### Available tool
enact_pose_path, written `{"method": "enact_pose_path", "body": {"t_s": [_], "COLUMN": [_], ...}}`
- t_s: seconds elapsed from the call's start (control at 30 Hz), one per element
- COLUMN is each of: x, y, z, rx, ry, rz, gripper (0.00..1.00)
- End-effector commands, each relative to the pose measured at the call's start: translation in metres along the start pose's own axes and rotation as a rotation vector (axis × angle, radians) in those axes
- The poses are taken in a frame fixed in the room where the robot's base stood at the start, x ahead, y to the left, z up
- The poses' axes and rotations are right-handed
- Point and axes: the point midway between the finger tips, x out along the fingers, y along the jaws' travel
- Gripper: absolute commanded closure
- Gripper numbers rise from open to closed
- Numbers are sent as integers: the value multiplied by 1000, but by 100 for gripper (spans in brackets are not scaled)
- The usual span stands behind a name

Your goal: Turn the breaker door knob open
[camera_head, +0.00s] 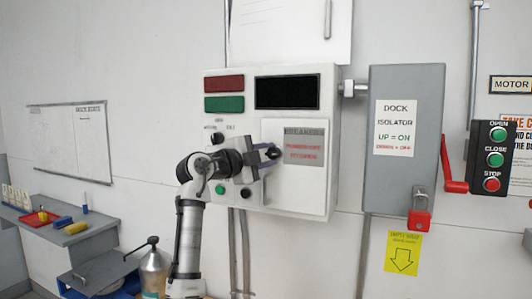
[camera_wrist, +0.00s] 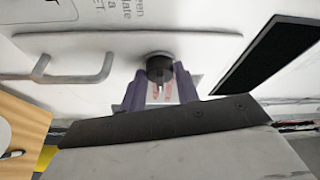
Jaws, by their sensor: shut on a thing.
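The breaker door (camera_head: 312,202) is a white panel on the right half of the white control box. It carries a label with red lettering and looks closed. The small dark breaker door knob (camera_head: 273,152) is at the door's left edge, partly hidden by my gripper (camera_head: 268,160). In the wrist view, the black round knob (camera_wrist: 159,68) sits between the two purple fingers of my gripper (camera_wrist: 160,90). The fingers are shut on it from both sides. The knob's exact turn angle is hard to tell.
A grey dock isolator box (camera_head: 407,172) with a red lever (camera_head: 452,172) stands to the right. Red and green plates and a black display (camera_head: 287,92) are above. A grey shelf (camera_head: 65,236) with small items is at the left. A U-shaped handle (camera_wrist: 75,77) shows in the wrist view.

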Motion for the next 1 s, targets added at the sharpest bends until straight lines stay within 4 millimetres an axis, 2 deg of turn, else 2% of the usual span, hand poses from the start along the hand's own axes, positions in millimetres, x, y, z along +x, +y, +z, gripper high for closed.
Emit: {"method": "enact_pose_path", "body": {"t_s": [0.7,0.73,0.87,1.0], "x": [0,0,0,0], "y": [0,0,0,-1], "z": [0,0,0,0], "rx": [64,64,64,63], "ry": [-6,-6,-6,-5], "rz": [26,26,26,25], "gripper": [92,65,48,47]}}
